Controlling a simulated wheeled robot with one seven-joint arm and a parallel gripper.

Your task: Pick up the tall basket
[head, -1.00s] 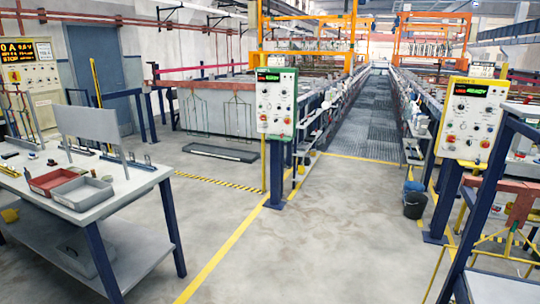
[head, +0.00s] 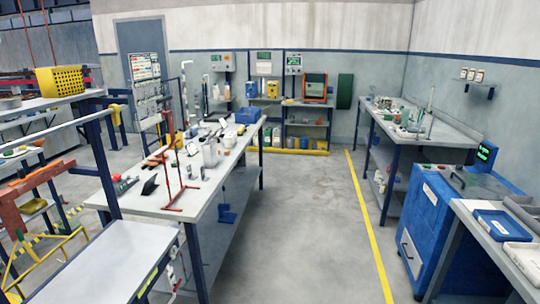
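A yellow box with rows of dark holes (head: 60,81), like a perforated basket, stands on a bench at the far left of the head view. I cannot tell whether it is the tall basket. No other thing in view reads clearly as a tall basket, though the benches hold many small items. My gripper is not in view.
A long grey bench (head: 205,190) with bottles, a red stand (head: 172,160) and a blue box (head: 247,115) runs through the middle. A side bench (head: 425,132) and a blue cabinet (head: 428,222) stand at right. The floor (head: 305,215) between is clear, with a yellow line.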

